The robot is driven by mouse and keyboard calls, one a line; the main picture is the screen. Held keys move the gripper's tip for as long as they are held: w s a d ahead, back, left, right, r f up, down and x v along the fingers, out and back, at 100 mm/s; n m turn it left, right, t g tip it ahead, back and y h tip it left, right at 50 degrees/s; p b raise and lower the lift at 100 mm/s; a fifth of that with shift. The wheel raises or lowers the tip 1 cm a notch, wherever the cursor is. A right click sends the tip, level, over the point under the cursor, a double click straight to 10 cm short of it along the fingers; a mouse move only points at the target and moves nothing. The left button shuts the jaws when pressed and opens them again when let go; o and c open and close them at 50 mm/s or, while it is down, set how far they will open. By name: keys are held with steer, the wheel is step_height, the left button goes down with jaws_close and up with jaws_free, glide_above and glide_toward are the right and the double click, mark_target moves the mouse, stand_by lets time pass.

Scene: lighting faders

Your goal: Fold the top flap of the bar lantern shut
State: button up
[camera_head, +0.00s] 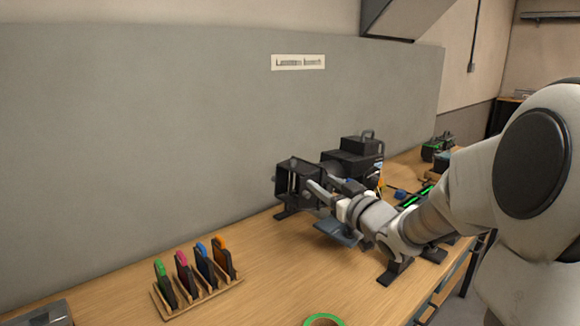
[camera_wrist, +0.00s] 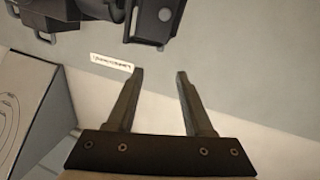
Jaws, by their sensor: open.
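A black lantern (camera_head: 350,160) with a handle on top stands on the bench, mid-right in the head view. At its left end is a dark square frame with flaps (camera_head: 298,176). Which edge is the top flap I cannot tell for certain. My gripper (camera_head: 318,193) is at the near side of this frame, partly covering it; contact is unclear. In the wrist view my gripper (camera_wrist: 160,74) is open with nothing between its fingers. Part of a dark lantern (camera_wrist: 155,18) shows beyond the fingertips, at the top edge.
A wooden rack (camera_head: 200,298) with several colored-tab pieces stands front left. A green tape roll (camera_head: 323,320) lies at the front edge. A grey panel (camera_head: 150,150) stands behind the bench. Other dark gear (camera_head: 438,148) stands at the far right.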

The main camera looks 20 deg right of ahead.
mark_target(295, 164)
steer(key=w, duration=0.5)
steer(key=w+a+b, duration=0.1)
steer(key=w, duration=0.4)
steer(key=w+a, duration=0.1)
steer(key=w, duration=0.4)
steer(key=shift+w+b, duration=0.3)
steer(key=shift+b, duration=0.05)
jaws_close()
